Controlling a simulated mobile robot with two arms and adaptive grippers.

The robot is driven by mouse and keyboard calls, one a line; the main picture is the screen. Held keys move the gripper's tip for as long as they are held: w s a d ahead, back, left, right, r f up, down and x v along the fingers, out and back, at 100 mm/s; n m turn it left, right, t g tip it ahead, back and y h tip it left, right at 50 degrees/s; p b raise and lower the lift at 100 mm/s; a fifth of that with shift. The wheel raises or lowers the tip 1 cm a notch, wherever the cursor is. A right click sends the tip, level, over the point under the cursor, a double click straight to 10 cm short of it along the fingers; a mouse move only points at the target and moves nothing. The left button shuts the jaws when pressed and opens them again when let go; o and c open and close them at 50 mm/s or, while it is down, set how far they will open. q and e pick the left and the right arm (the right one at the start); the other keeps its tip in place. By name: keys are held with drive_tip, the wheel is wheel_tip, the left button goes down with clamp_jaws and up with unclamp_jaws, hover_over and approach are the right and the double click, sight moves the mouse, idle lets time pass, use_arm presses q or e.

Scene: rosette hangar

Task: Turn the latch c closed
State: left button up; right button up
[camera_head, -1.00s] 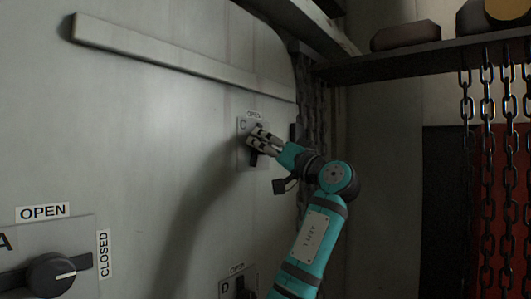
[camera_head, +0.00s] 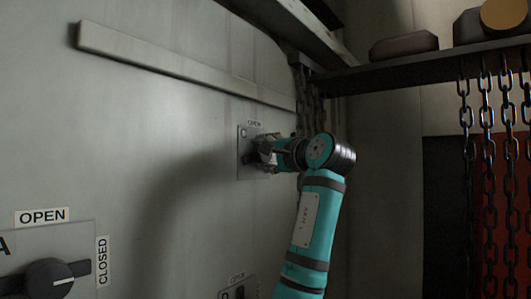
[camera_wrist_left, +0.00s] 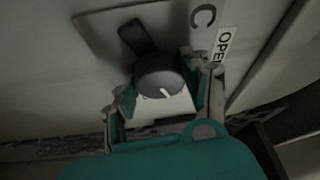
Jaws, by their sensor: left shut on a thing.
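Latch c is a dark round knob with a bar handle and a white mark (camera_wrist_left: 160,75), on a grey plate (camera_head: 245,167) on the pale wall. In the left wrist view, the letter C and a partly hidden OPEN label (camera_wrist_left: 223,46) sit beside it. The bar points up and left there, away from the OPEN label. My left gripper (camera_head: 264,151) is at the latch, with a finger on either side of the knob in the left wrist view (camera_wrist_left: 162,100), shut on it. In the head view my gripper hides most of the latch. My right gripper is not in view.
Latch A (camera_head: 50,278), with OPEN and CLOSED labels, is at lower left. Another labelled plate (camera_head: 237,288), partly hidden by my arm, is below latch c. A long rail (camera_head: 180,66) crosses the wall above. Chains (camera_head: 487,150) hang from a shelf (camera_head: 420,62) at right.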

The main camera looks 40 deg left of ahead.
use_arm(q)
drive_tip(key=shift+m+h+p, duration=0.6)
drive_tip(key=shift+m+h, duration=0.1)
drive_tip(key=shift+m, duration=1.2)
drive_tip(key=shift+g, duration=0.3)
drive_tip(key=o, duration=1.2)
drive_tip(key=shift+c, duration=0.2)
drive_tip(key=v, duration=1.2)
